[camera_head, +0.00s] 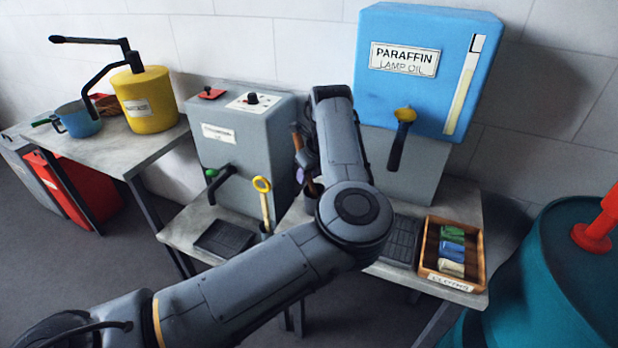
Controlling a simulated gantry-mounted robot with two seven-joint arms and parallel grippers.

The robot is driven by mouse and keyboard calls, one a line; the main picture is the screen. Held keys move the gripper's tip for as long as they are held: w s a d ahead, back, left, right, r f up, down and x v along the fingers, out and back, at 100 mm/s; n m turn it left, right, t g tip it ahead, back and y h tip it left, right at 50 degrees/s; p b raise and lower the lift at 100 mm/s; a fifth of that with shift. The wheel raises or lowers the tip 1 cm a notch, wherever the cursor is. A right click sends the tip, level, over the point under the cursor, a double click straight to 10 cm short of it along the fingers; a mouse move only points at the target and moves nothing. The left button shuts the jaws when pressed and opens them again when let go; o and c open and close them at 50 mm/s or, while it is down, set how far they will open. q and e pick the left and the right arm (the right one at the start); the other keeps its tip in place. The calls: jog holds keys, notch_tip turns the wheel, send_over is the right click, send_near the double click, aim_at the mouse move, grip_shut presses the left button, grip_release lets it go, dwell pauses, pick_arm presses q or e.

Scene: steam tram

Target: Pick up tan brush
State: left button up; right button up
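My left arm reaches in from the bottom left, and its forearm stands up in front of the bench. My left gripper (306,158) is mostly hidden beside and behind that forearm, so I cannot see whether its fingers are apart. A brown handle (296,136) shows just left of the forearm, close to the gripper; it may be the brush. A greyish-purple piece (303,173) and a dark holder (313,188) show below it. Contact between gripper and handle cannot be made out. My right gripper is not in view.
A yellow-ringed tan stick (265,204) stands left of my arm, by a grey machine (235,150) with a green-knobbed lever. A blue paraffin tank (425,70) stands behind. A cloth tray (477,262) and teal drum (560,275) are right. A yellow pot (150,98) is left.

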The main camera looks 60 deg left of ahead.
pick_arm(q)
grip_shut()
